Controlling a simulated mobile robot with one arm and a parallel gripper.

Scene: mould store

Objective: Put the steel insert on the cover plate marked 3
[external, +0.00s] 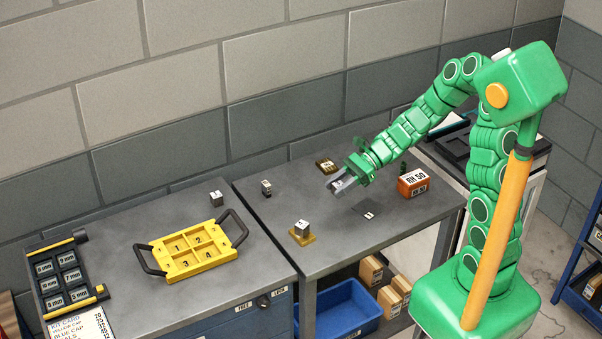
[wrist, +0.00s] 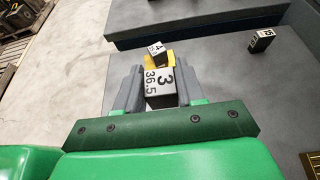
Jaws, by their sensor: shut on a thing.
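My gripper (external: 338,186) is above the middle table and shut on a steel block. In the wrist view the fingers (wrist: 158,92) stand on both sides of this steel insert (wrist: 158,86), whose top reads 3 and 36.5. A brass-yellow plate (external: 303,240) lies near the table's front left and bears another steel block (external: 302,227); in the wrist view this block (wrist: 160,54) shows beyond the held one. A dark flat plate (external: 369,212) with a small white label lies right of my gripper. I cannot read which plate is marked 3.
A small dark block (external: 266,188) stands at the table's back left, and an orange box (external: 412,183) at the right. On the left cabinet are a yellow numbered tray (external: 213,263), a small block (external: 216,198) and a black rack (external: 60,280). The table's middle is mostly clear.

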